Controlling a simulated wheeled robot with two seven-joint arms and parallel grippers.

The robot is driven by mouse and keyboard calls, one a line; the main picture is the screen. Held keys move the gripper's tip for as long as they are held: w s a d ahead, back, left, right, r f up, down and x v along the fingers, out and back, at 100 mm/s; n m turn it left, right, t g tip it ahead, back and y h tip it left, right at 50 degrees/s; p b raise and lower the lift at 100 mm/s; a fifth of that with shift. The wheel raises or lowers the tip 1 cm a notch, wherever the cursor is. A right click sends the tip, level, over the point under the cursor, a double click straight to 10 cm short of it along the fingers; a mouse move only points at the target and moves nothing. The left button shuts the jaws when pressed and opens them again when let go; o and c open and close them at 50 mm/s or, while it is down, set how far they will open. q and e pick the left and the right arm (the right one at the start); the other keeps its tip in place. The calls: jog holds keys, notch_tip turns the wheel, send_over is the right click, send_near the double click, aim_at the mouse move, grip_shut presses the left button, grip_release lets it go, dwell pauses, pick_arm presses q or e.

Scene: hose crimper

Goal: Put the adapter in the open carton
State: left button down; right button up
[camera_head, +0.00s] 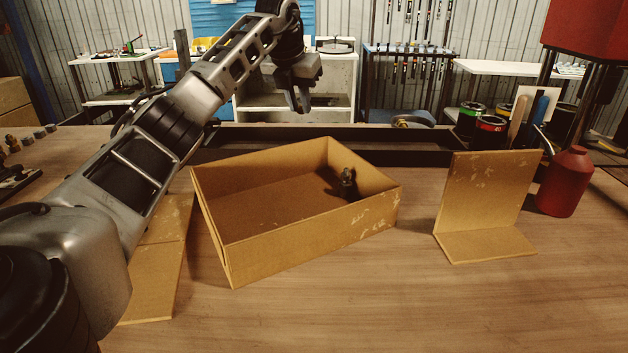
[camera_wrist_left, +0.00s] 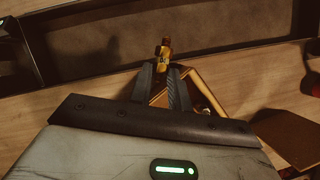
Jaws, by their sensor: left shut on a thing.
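The open carton (camera_head: 300,240) is a shallow cardboard box with its flaps folded out, in the middle of the table. My left gripper (camera_head: 303,102) is raised above and behind the carton's far edge in the head view. In the left wrist view its two dark fingers (camera_wrist_left: 165,80) are shut on a small brass-coloured piece, which looks like the adapter (camera_wrist_left: 163,50). The adapter cannot be made out in the head view. A corner of the carton (camera_wrist_left: 205,92) shows past the fingers. My right gripper is not in view.
A small dark fitting (camera_head: 347,184) stands inside the carton near its right side. A dark rail (camera_head: 420,158) runs behind the carton. A red bottle (camera_head: 565,182) and several cans (camera_head: 488,136) stand at the right. The front right tabletop is clear.

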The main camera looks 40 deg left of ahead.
pick_arm(q)
jog(key=s+d+f+b, duration=0.2)
jog(key=s+d+f, duration=0.2)
jog(key=s+d, duration=0.25)
send_over(302, 194)
jog(key=s, duration=0.1)
notch_tip(302, 194, down, 5)
jog(key=shift+r, duration=0.15)
jog(key=shift+s+d+f, duration=0.15)
jog(key=shift+f, duration=0.1)
jog(key=shift+s+d+f+b, duration=0.1)
jog(key=shift+f+b, duration=0.25)
jog(key=shift+f, duration=1.25)
jog(key=shift+f, duration=0.1)
jog(key=c, duration=1.7)
grip_release()
jog(key=o, duration=0.4)
